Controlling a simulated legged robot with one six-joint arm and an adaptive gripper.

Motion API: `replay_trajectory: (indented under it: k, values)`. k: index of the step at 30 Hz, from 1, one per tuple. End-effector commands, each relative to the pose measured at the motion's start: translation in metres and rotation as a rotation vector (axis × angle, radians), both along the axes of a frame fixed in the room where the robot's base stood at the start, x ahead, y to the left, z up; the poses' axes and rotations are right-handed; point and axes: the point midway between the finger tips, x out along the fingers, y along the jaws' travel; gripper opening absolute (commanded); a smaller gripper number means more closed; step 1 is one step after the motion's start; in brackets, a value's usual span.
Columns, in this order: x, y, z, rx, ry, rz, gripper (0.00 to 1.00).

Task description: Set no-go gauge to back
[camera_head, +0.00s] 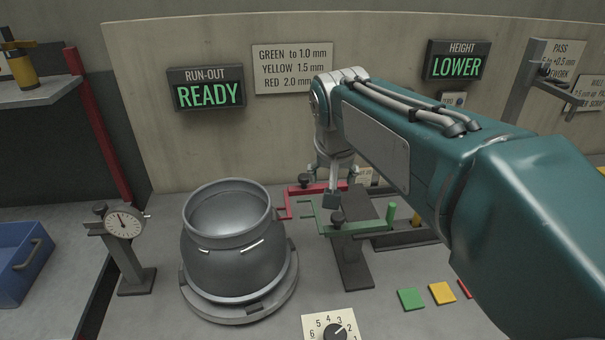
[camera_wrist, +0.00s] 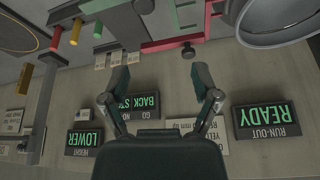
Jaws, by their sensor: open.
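A red gauge arm (camera_head: 301,190) with a dark knob and a forked left end lies behind a green gauge arm (camera_head: 352,228). No readable label shows which is the no-go gauge. In the wrist view the red arm (camera_wrist: 178,42) runs across beyond my fingertips, with its dark knob near the right finger. My gripper (camera_head: 334,188) points down near the right end of the red arm and partly hides it. In the wrist view my gripper (camera_wrist: 160,80) is open, its fingers wide apart with nothing between them. Whether it touches the red arm cannot be told.
A grey metal vessel (camera_head: 234,240) stands on a round base (camera_head: 241,310) left of the gauges. A dial gauge (camera_head: 124,223) stands farther left. A lit panel (camera_wrist: 145,106) partly reads BACK. Other panels read READY (camera_head: 207,95) and LOWER (camera_head: 457,66). A numbered knob (camera_head: 335,332) is in front.

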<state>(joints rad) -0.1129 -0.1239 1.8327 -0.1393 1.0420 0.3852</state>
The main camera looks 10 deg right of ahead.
Motion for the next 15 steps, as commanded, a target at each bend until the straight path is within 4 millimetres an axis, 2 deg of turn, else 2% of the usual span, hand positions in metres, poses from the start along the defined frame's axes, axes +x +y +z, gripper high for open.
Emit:
replay_trajectory:
  k: [1, 3, 9, 12, 15]
  values:
    - [0.02, 0.005, -0.001, -0.001, 0.009, -0.016, 0.79]
    - [0.043, 0.011, -0.002, -0.002, 0.013, -0.044, 0.79]
    - [0.104, 0.03, -0.012, -0.005, 0.023, -0.122, 0.79]
    - [0.124, 0.037, -0.017, -0.007, 0.023, -0.15, 0.79]
    - [0.134, 0.04, -0.02, -0.007, 0.023, -0.167, 0.79]
